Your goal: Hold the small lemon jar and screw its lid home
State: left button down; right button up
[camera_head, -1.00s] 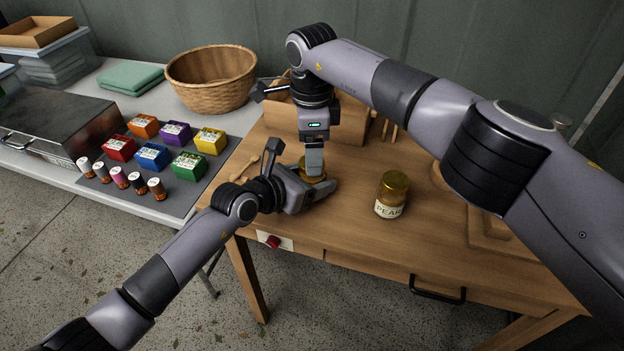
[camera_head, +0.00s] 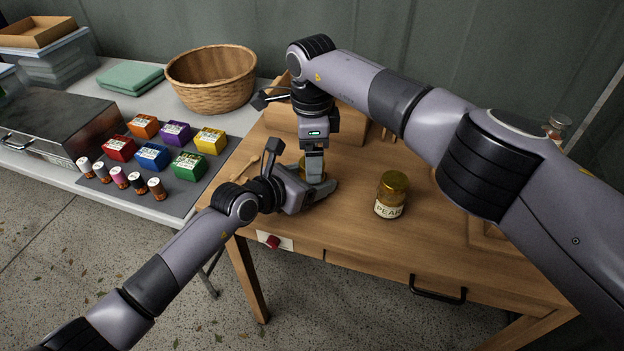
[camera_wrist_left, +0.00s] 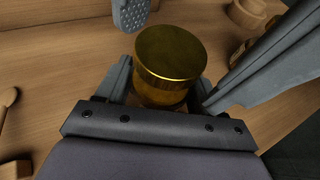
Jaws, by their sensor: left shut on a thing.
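The small jar (camera_wrist_left: 160,94) stands on the wooden table with its gold lid (camera_wrist_left: 171,52) on top. Its label is hidden, and I cannot tell how tight the lid sits. In the head view the jar (camera_head: 304,171) is mostly covered by my grippers. My left gripper (camera_head: 312,187) is shut on the jar low down, from the near left side. My right gripper (camera_head: 314,166) points down over the jar. In the left wrist view its fingers stand apart on either side of the lid, seemingly not touching it.
A second gold-lidded jar (camera_head: 391,195), labelled PEAR, stands to the right on the table. A wicker basket (camera_head: 212,78) and coloured boxes (camera_head: 152,156) fill the side table.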

notch_tip(320, 180, up, 12)
dwell(0.7)
pick_arm(q)
jog(key=shift+c, duration=0.3)
grip_release()
jog(key=shift+s, duration=0.1)
jog(key=shift+p+v, duration=0.55)
jog(key=shift+v, duration=2.95)
pick_arm(e)
jog(key=shift+r, duration=0.6)
